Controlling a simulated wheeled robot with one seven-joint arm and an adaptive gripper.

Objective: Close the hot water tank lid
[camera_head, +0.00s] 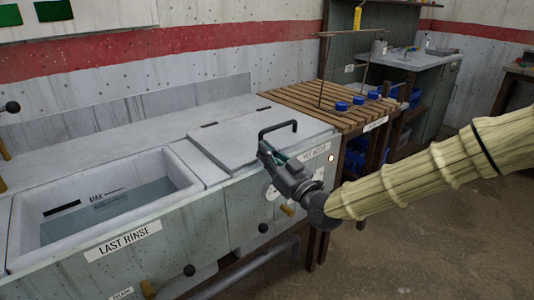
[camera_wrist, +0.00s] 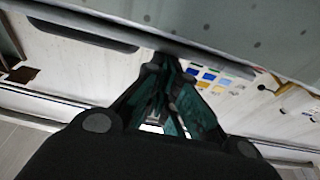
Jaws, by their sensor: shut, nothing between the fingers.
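The hot water tank lid (camera_head: 228,138) is a pale grey panel that lies flat, or very nearly flat, over the tank top. Its black bar handle (camera_head: 279,127) stands at the right front part. I cannot tell whether a small gap remains under its front edge. The tank front (camera_head: 240,205) has a label partly hidden by my arm. My gripper (camera_head: 264,148) is shut and empty at the front edge of the lid, just below the handle. In the wrist view its closed fingers (camera_wrist: 160,68) point up beside a speckled grey-green surface.
The last rinse basin (camera_head: 120,205) with water stands open to the left. A slatted wooden rack (camera_head: 318,103) with blue-capped items adjoins the tank on the right. Knobs and a pipe (camera_head: 250,268) stick out along the front. The floor at the right is clear.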

